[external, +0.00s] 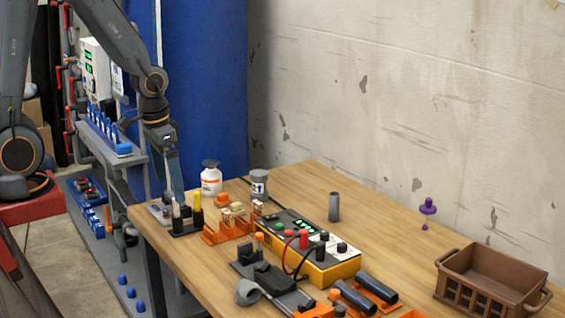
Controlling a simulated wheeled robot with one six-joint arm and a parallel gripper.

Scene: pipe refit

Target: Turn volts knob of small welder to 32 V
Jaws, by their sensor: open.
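A yellow and black box (336,273) with small green lights, red and black posts or knobs and leads stands on the wooden table; it looks like the small welder. Its volts knob and any reading are too small to tell. My gripper (176,196) points down over the table's back left corner, well to the left of the box. It is open, with nothing visible in it. It is close to a small grey item (159,212) and a dark holder with a yellow and a white-tipped stick (197,208); contact cannot be told.
A grey tube (334,207) stands behind the box. A brown crate (493,283) is at right.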

